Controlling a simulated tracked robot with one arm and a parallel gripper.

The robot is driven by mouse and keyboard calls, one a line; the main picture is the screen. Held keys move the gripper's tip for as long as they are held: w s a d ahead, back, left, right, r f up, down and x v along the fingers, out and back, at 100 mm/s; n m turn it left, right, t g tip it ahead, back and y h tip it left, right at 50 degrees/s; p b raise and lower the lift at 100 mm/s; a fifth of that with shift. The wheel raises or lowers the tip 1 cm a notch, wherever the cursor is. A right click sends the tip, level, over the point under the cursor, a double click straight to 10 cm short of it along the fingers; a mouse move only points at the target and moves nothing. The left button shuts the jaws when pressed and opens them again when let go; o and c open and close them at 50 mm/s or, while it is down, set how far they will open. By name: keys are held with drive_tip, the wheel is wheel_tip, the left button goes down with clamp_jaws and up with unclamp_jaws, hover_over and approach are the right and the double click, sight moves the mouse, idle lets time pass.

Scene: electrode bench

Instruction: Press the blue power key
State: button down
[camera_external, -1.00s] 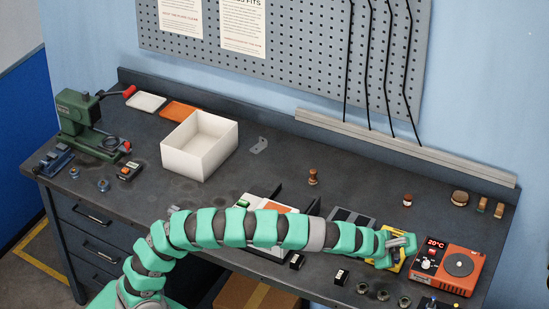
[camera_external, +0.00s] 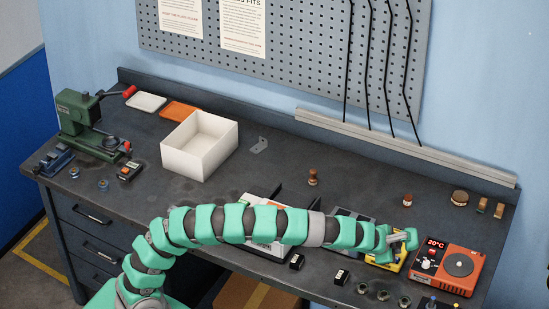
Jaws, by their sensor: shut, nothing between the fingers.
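My gripper (camera_external: 409,239) is at the right end of the green arm, above or beside a yellow device (camera_external: 398,264) on the bench. Its fingers are small in the picture and look closed, with nothing held. The arm and gripper cover much of the yellow device's face. I cannot make out a blue power key on it. Whether the fingertips touch the device cannot be told from this view.
An orange hotplate (camera_external: 447,267) with a lit "20°C" display stands just right of my gripper. Several small metal rings (camera_external: 383,295) lie in front. A small black block (camera_external: 341,277) sits front left. A white open box (camera_external: 200,145) stands further left.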

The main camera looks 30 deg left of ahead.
wheel_tip(320, 180, up, 5)
drive_tip(key=shift+r+p, duration=0.2)
drive_tip(key=shift+p, duration=1)
drive_tip(key=w+a+r+n+t+y, duration=0.1)
drive_tip(key=w+a+r+n+t, duration=0.15)
drive_tip(key=w+a+r, duration=0.75)
drive_tip(key=w+a+r+n+t+y, duration=0.15)
drive_tip(key=a+r+n, duration=0.25)
drive_tip(key=a+r, duration=1.3)
drive_tip(key=s+a+r+n, duration=0.2)
drive_tip(key=a+r, duration=0.3)
drive_tip(key=a, duration=0.4)
drive_tip(key=s+a+r+n, duration=0.2)
drive_tip(key=a+r, duration=0.3)
drive_tip(key=a, duration=0.4)
drive_tip(key=s+a+r+n+t, duration=0.1)
drive_tip(key=s+a+r, duration=0.4)
drive_tip(key=s+a, duration=0.1)
drive_tip(key=s+a+r+n+t+y, duration=0.1)
drive_tip(key=s+a+r+n+t, duration=0.1)
drive_tip(key=s+a+r, duration=0.3)
drive_tip(key=s+a, duration=0.1)
drive_tip(key=a, duration=0.3)
drive_tip(key=shift+s, duration=0.15)
drive_tip(key=shift+f, duration=0.1)
